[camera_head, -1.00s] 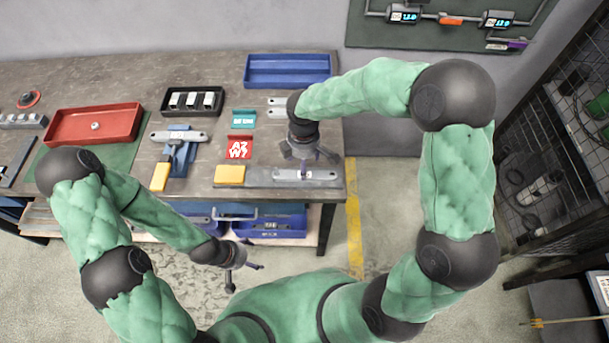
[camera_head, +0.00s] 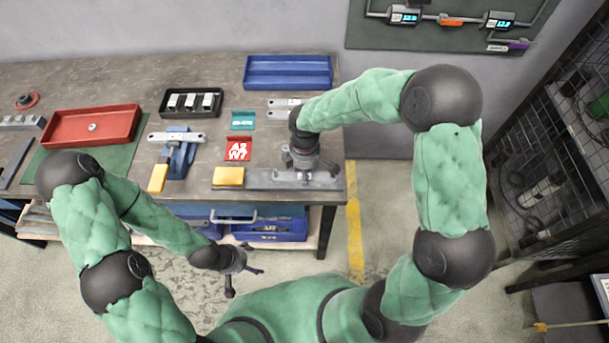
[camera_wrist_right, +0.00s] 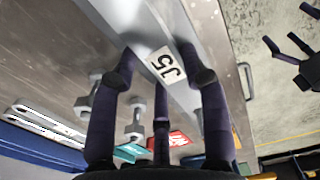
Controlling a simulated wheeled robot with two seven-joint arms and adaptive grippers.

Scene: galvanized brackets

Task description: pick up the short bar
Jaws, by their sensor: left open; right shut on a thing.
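The short bar (camera_head: 324,176) is grey metal and lies along the flat steel plate near the table's front right edge. The gripper hides the bar's middle in the head view. I cannot see a gap between bar and plate. My left gripper (camera_head: 240,271) is open and empty, in front of the table and below its top.
A yellow block (camera_head: 229,176) sits at the plate's left end. Behind are a red card (camera_head: 238,149), a teal card (camera_head: 242,120) and a blue tray (camera_head: 288,72). A blue fixture (camera_head: 180,158) holding another bar, a black tray (camera_head: 192,103) and a red tray (camera_head: 92,126) stand left.

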